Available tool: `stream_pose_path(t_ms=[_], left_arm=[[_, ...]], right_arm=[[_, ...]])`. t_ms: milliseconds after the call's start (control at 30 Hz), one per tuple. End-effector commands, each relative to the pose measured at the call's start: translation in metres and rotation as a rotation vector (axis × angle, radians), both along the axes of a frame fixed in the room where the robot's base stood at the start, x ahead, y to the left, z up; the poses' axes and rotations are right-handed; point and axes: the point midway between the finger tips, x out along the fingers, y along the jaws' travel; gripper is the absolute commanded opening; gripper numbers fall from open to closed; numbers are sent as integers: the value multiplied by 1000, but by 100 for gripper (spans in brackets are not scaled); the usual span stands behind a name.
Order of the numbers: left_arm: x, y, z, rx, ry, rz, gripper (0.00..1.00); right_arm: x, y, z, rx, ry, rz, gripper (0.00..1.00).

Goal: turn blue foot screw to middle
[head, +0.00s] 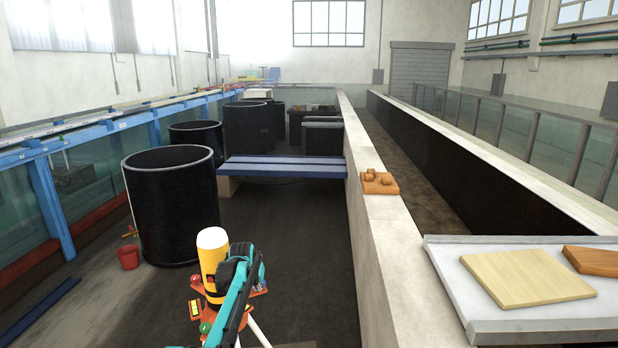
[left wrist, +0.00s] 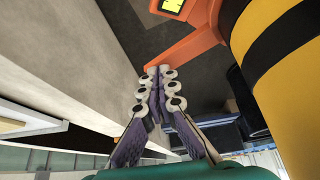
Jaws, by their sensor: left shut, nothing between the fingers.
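A yellow instrument (head: 211,262) with a white top stands upright on an orange base (head: 259,291) with pale legs below. In the left wrist view its yellow body (left wrist: 287,75) with black bands fills the right side, and an orange arm of the base (left wrist: 190,43) reaches toward my fingertips. My left gripper (left wrist: 158,70) is shut and empty, beside the orange arm; whether they touch is unclear. In the head view the left gripper (head: 232,282) is partly hidden close against the instrument. A green knob (head: 205,327) shows at the base. I cannot make out a blue foot screw.
A long pale wall (head: 377,250) runs along the right, with a small wooden block holder (head: 379,183) on top. A tray (head: 455,290) with a wooden board (head: 527,278) is at the right. A black tank (head: 172,215) and a red bucket (head: 128,257) stand behind left.

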Motion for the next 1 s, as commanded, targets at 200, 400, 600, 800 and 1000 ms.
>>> stream_pose_path(t_ms=[200,400,600,800,1000], left_arm=[[0,-6,-1,0,1,1,0],[0,-12,-1,1,1,0,0],[1,-15,0,0,0,0,0],[2,-15,0,0,-1,0,0],[1,-15,0,0,-2,0,0]], right_arm=[[0,0,-6,0,0,0,40],[0,0,-8,0,0,0,40],[0,0,-8,0,0,0,40],[0,0,-8,0,0,0,40],[0,0,-9,0,0,0,40]])
